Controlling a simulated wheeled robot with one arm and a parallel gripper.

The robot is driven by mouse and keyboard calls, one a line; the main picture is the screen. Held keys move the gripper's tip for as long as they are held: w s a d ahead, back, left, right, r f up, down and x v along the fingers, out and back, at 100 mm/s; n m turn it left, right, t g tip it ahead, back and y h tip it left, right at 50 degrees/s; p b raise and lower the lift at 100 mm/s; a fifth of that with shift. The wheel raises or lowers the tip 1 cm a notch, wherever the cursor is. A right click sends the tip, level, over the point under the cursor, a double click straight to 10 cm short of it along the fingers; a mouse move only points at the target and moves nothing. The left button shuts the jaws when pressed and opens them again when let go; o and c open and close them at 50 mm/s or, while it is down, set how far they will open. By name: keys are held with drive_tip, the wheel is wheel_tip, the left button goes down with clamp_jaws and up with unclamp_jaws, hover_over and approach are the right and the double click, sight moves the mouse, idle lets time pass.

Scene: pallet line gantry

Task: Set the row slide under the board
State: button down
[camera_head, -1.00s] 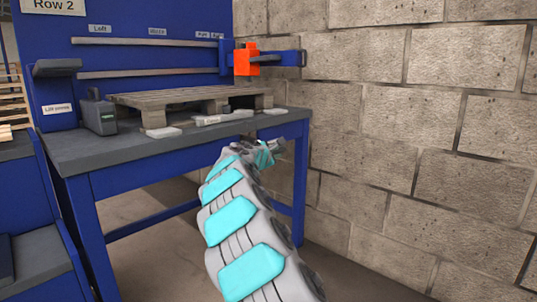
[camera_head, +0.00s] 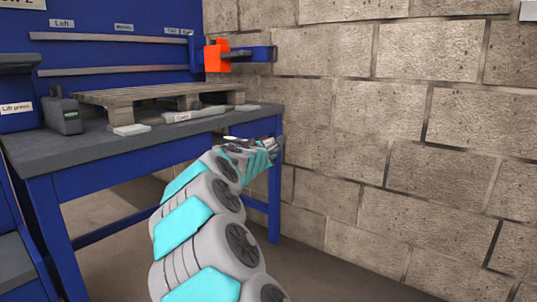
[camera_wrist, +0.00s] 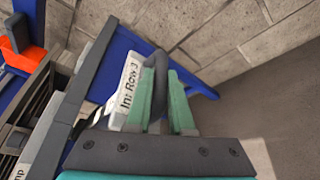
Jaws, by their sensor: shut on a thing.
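My gripper (camera_head: 268,146) is beyond the right front corner of the workbench. In the wrist view my gripper (camera_wrist: 160,82) has its green fingers shut on a dark loop-shaped handle (camera_wrist: 159,62). A white tag lettered "In: Row 3" (camera_wrist: 128,88) shows beside the left finger. An orange block (camera_head: 217,56) sits on a blue bar (camera_head: 255,54) at the right end of the rails; it also shows in the wrist view (camera_wrist: 17,32). The blue back board (camera_head: 95,52) carries a sign (camera_head: 24,4), mostly cut off. I cannot tell which part is the row slide.
A wooden pallet (camera_head: 150,94) lies on the grey-topped workbench (camera_head: 60,150), with white pads (camera_head: 131,130) at its front edge. A dark grey box (camera_head: 62,115) stands left of it. A block wall (camera_head: 400,110) closes the right side. Floor between bench and wall is clear.

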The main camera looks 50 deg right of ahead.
drive_tip(key=shift+s+d+f, duration=0.1)
drive_tip(key=shift+s+f, duration=0.05)
drive_tip(key=shift+f, duration=0.05)
drive_tip(key=c, duration=1.1)
unclamp_jaws()
drive_tip(key=shift+r, duration=0.1)
drive_tip(key=v, duration=0.8)
drive_tip(key=shift+p, duration=0.35)
